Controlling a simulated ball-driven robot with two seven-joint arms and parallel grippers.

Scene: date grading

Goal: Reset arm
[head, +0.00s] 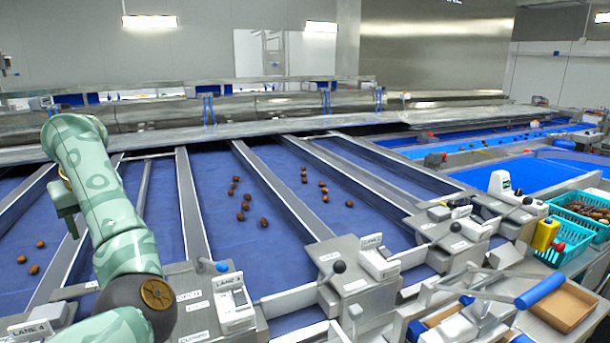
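My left arm (115,215), pale green with a dark elbow joint, rises from the bottom left over the blue lanes. It bends at the top, and a small green part, apparently my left gripper (68,212), hangs behind the forearm. Its fingers are too hidden to show whether they are open or shut. Nothing is clearly held there. My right arm and gripper are not in view.
Blue lanes (215,190) carry scattered brown dates (240,200). Metal dividers and lane boxes with levers (235,300) stand in front.

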